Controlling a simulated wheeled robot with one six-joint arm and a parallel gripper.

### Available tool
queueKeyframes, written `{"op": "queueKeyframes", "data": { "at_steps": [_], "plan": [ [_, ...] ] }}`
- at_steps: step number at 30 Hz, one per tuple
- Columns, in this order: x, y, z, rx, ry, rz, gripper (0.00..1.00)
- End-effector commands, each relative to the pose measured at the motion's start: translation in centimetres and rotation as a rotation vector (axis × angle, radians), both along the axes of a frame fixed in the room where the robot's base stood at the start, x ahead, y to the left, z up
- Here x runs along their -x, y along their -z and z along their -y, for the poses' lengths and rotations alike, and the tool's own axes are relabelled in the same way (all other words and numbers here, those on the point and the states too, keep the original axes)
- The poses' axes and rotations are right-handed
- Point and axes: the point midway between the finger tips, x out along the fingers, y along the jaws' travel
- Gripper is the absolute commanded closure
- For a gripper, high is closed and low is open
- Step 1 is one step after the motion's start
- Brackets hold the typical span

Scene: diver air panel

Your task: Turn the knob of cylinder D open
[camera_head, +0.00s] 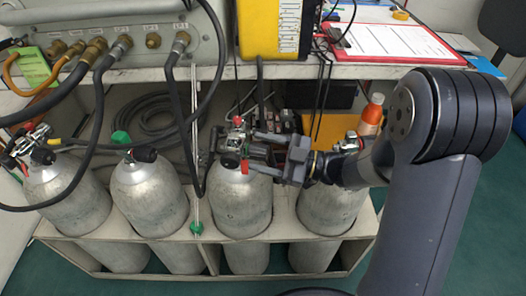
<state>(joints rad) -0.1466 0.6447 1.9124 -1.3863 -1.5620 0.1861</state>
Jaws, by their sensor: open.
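Several grey cylinders stand in a row in a rack; I cannot read a letter on any, so I cannot tell which is D. My gripper (250,152) reaches in from the right, its fingers open and pointing left. I cannot tell whether the fingers touch the valve. The rightmost cylinder (328,210) stands below my wrist, and its valve (350,142) is partly hidden by my arm.
The cylinder second from the left (150,200) has a black valve knob and a green cap. The leftmost cylinder (68,198) carries hoses. A shelf (390,73) with a yellow box (270,30) overhangs the valves. An orange bottle (371,115) stands behind.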

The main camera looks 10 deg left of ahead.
Motion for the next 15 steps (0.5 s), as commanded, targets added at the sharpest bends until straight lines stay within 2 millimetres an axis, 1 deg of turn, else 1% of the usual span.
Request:
{"op": "queueKeyframes", "data": {
  "at_steps": [4, 9, 12, 15],
  "plan": [
    [0.0, -1.9, 0.0, -0.001, 0.000, 0.004, 0.41],
    [0.0, -5.5, 0.0, -0.001, 0.000, 0.005, 0.41],
    [0.0, -7.3, 0.0, -0.001, 0.000, 0.005, 0.41],
    [0.0, -8.7, 0.0, 0.000, 0.000, 0.005, 0.41]
  ]
}}
